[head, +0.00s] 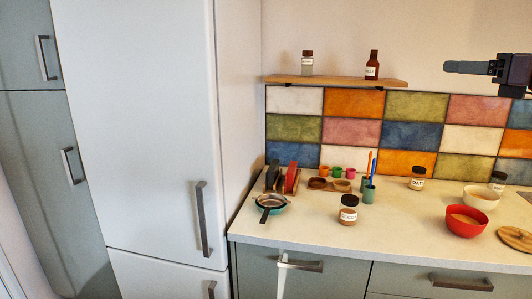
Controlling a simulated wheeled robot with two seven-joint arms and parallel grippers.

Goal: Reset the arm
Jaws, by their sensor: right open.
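My right gripper (450,66) is dark and reaches in from the right edge of the head view, high up. It points left and is seen edge-on in front of the pale wall, above the counter. It is open, with nothing seen between its fingers. My left gripper is not in view.
A wooden shelf (340,80) holds two jars at the back. The counter (300,231) below carries a rack of plates (281,178), a small pan (270,202), cups, jars, a green pen holder (369,193) and a red bowl (466,226). A white fridge (145,120) stands left.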

